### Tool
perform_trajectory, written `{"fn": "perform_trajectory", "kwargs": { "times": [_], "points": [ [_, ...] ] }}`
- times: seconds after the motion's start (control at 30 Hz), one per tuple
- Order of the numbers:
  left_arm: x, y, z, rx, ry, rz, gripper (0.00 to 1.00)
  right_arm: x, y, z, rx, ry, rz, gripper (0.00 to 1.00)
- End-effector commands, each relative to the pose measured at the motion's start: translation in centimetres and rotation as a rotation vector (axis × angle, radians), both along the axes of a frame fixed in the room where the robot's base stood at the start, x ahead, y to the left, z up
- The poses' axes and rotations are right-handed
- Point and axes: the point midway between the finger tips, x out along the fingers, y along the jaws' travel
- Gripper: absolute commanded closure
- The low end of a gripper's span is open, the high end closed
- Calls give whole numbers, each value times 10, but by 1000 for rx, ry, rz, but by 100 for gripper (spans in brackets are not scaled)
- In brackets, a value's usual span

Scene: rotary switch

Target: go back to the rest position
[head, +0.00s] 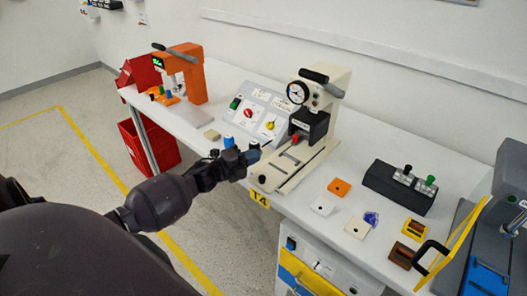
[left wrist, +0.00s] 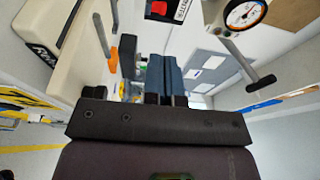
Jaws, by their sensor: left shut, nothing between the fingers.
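My left arm reaches in from the left in the head view. My left gripper (head: 253,155) has blue fingertips and is at the table's front edge, left of the cream press (head: 300,160) and in front of the switch panel (head: 258,112). In the left wrist view its blue fingers (left wrist: 164,76) are together with nothing between them. The sloped panel carries a red rotary knob (head: 248,113), a yellow rotary knob (head: 270,125) and a green button (head: 235,103). The gripper looks apart from the knobs. My right gripper is not in view.
An orange press (head: 190,75) stands at the far left of the white table (head: 365,140). Red bins (head: 150,145) stand at its left end. Small blocks, a black box with levers (head: 398,187) and a grey machine (head: 500,215) are at the right. Floor left of the table is clear.

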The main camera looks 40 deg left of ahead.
Motion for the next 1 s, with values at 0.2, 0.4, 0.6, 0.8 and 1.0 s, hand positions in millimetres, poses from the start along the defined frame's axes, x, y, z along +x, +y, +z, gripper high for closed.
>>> {"fn": "perform_trajectory", "kwargs": {
  "times": [0.2,0.4,0.6,0.8,1.0],
  "points": [
    [-9,3,0,0,0,0,100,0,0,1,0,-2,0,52],
    [-11,2,-2,-11,5,4,100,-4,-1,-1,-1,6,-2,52],
    [-49,-21,-42,-227,121,99,100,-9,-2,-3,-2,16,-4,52],
    [-127,-64,-101,-653,353,316,100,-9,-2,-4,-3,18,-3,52],
    [-207,-109,-138,-1071,577,557,100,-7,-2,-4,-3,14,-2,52]
  ]
}}
